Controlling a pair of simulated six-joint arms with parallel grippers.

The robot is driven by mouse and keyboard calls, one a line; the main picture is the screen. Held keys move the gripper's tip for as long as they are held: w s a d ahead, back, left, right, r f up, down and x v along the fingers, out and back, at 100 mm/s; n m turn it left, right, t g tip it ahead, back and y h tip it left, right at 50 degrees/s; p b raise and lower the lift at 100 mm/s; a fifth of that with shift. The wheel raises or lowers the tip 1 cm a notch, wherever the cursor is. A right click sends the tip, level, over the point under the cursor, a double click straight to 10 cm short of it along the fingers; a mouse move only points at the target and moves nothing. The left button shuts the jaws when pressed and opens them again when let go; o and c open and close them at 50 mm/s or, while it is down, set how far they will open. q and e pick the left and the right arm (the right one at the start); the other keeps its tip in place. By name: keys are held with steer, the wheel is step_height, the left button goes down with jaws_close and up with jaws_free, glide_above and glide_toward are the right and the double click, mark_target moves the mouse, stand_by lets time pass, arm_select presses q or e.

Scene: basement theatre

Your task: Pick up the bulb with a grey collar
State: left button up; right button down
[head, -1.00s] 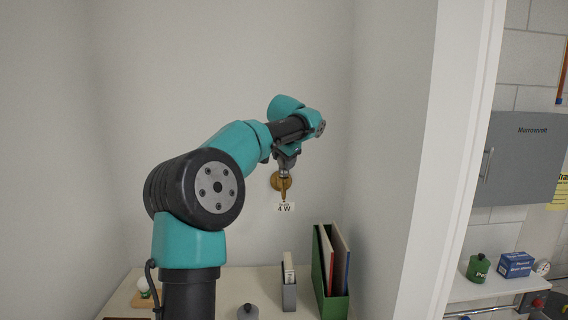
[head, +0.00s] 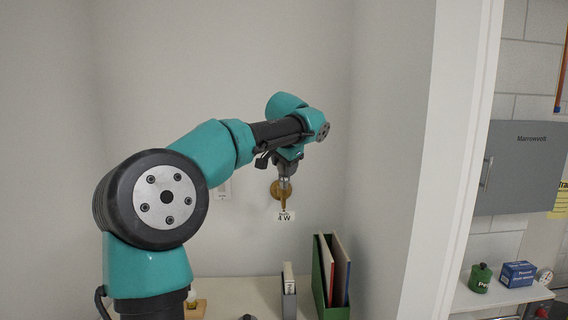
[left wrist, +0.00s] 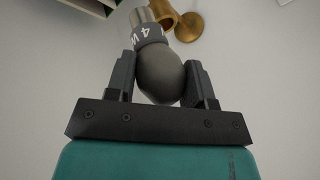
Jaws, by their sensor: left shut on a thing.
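The bulb (left wrist: 158,75) has dark grey glass and a grey collar (left wrist: 148,34) marked "4 W", with a metal base beyond it. In the left wrist view its glass sits between the two fingers of my left gripper (left wrist: 161,88), which is shut on it. In the head view my left gripper (head: 284,184) is at the brass wall fitting (head: 277,190), and the bulb is hard to make out there. The brass fitting also shows in the left wrist view (left wrist: 188,27), close to the bulb's base; I cannot tell whether they touch. My right gripper is out of view.
A "4 W" label (head: 286,216) is under the fitting. Below, on a pale surface, stand a green file holder (head: 336,313) and a grey holder (head: 289,304). A wooden stand (head: 196,311) is partly behind my arm. A wall edge (head: 455,160) separates the shelf area at right.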

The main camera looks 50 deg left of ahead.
arm_select(q)
steer(key=s+d, duration=0.6)
steer(key=shift+d+r, duration=0.35)
steer(key=shift+r, duration=0.05)
